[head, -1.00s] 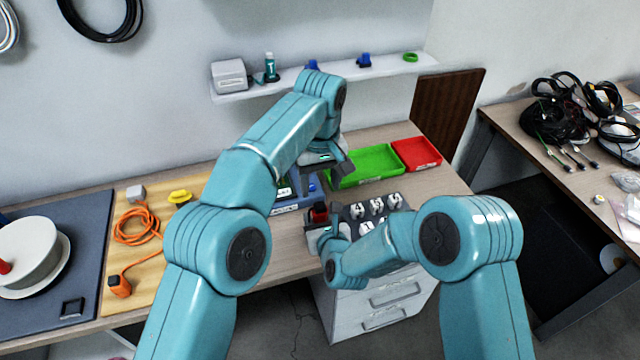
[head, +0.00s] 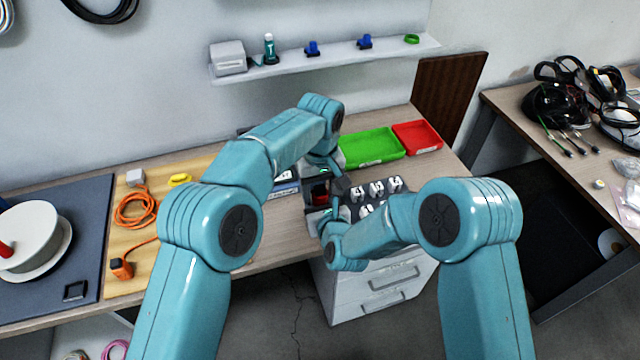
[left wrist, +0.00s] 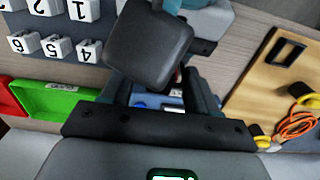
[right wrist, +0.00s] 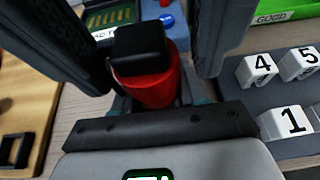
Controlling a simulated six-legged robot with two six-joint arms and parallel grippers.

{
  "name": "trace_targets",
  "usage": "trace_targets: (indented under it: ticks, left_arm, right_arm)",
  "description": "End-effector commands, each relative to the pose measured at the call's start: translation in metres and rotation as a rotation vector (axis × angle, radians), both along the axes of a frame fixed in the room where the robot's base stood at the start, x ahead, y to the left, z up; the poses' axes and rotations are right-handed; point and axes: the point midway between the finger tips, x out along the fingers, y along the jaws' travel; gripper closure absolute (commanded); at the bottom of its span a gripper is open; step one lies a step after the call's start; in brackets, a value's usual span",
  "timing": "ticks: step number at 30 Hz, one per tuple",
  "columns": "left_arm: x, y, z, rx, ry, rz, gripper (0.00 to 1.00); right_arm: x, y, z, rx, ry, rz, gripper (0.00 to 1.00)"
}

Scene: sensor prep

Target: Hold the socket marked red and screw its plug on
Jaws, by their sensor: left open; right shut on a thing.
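A red cylinder (head: 319,193) stands upright over the bench, left of the numbered blocks. My right gripper (head: 320,213) is shut on it low down. The right wrist view also shows the red cylinder (right wrist: 152,90), with a black squarish block (right wrist: 138,48) over its top; I cannot tell whether that block is the plug. My left gripper (head: 331,180) is open, just above and beside the cylinder, with dark finger parts around its upper end. In the left wrist view a large dark block (left wrist: 148,42) hides nearly all the red.
White numbered blocks (head: 377,189) sit on a grey tray right of the grippers. A green tray (head: 372,150) and a red tray (head: 416,137) lie behind. Orange cable (head: 130,212) lies on a wooden board at left. A shelf (head: 325,64) crosses the back wall.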

Motion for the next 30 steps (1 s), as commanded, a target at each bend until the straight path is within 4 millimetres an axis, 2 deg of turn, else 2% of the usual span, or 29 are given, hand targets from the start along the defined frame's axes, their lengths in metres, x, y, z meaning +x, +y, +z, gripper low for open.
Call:
trace_targets:
  ticks: [2,3,8,10,13,20,28,29,30]
  left_arm:
    - [-0.0001,0.0000,0.0000,0.000,0.000,0.000,0.40]
    - [-0.0001,0.0000,0.0001,0.000,0.000,0.000,0.44]
    - [-0.0001,-0.0001,0.0002,0.000,0.001,0.000,0.96]
    - [-0.0002,-0.0002,0.0003,0.000,0.001,-0.001,0.98]
    - [-0.0002,-0.0002,0.0003,0.000,0.001,-0.023,0.98]
    - [-0.0002,-0.0003,0.0002,0.001,0.002,-0.270,0.98]
    - [-0.0002,-0.0003,0.0002,0.002,0.002,-0.288,0.98]
    - [-0.0002,-0.0003,0.0002,0.002,0.002,-0.288,0.55]
    - [-0.0002,-0.0003,0.0002,0.002,0.002,-0.288,0.42]
  right_arm:
    - [0.0002,-0.0001,0.0004,0.000,-0.001,0.000,1.00]
    - [0.0002,-0.0001,0.0004,0.000,-0.001,0.000,1.00]
    - [0.0002,-0.0001,0.0004,0.000,-0.001,0.000,1.00]
    - [0.0002,-0.0001,0.0004,0.000,-0.001,0.000,1.00]
    - [0.0002,-0.0001,0.0004,0.000,-0.001,0.000,1.00]
    - [0.0002,-0.0001,0.0004,0.000,-0.001,0.000,1.00]
    - [0.0002,-0.0001,0.0004,0.000,-0.001,0.000,1.00]
    - [0.0003,0.0000,0.0003,0.000,-0.001,0.000,1.00]
    - [0.0003,0.0000,0.0003,0.000,-0.001,0.000,1.00]
